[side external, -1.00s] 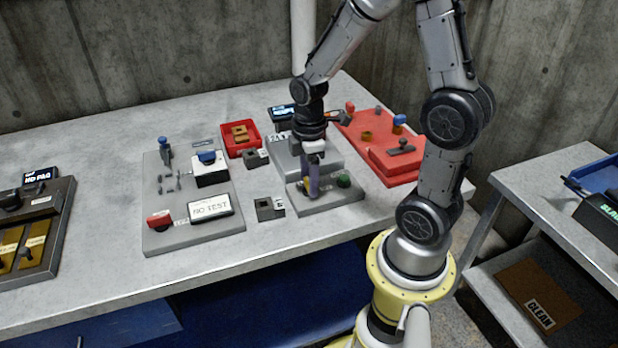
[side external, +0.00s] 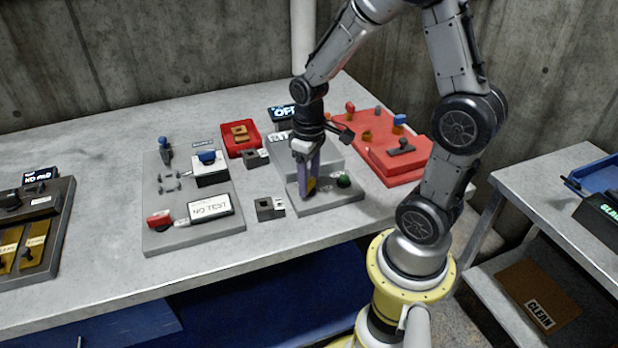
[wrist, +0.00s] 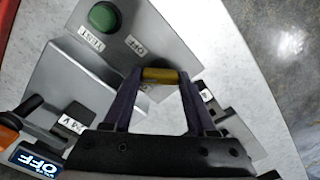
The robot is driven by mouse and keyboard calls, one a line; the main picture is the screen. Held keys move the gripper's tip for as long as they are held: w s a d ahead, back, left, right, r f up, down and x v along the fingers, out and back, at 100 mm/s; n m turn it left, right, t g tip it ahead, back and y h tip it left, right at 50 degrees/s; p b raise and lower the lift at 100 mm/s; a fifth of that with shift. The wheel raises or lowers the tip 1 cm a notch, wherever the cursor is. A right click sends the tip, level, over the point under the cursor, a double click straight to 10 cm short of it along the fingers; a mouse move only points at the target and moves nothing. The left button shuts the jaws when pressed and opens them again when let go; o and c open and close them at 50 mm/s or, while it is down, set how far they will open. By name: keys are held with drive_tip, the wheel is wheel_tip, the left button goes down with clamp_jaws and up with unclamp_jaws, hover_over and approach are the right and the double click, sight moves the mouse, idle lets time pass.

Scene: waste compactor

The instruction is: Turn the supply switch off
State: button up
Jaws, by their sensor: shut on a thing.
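The supply switch shows as a yellow handle (wrist: 160,76) on a small grey panel (wrist: 160,35), between my gripper's purple fingers in the wrist view. In the side view, its yellow part (side external: 311,184) is partly hidden by the fingers. My gripper (side external: 307,188) points down at the panel and is shut on the handle. A label reading OFF (wrist: 138,46) is on the panel, beside the handle. A display (side external: 283,112) behind my gripper reads OFF; it also shows in the wrist view (wrist: 38,163).
A green button (side external: 344,181) stands on the same panel, right of my gripper. A grey block (side external: 269,208) is close on the left. A red panel with several controls (side external: 390,160) lies at the right.

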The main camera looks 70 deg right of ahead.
sight(309, 181)
drive_tip(key=m, duration=0.4)
drive_tip(key=shift+r, duration=0.1)
drive_tip(key=shift+m, duration=2.2)
drive_tip(key=o, duration=1.4)
drive_tip(key=shift+c, duration=0.2)
wheel_tip(309, 181, up, 14)
drive_tip(key=shift+a, duration=0.1)
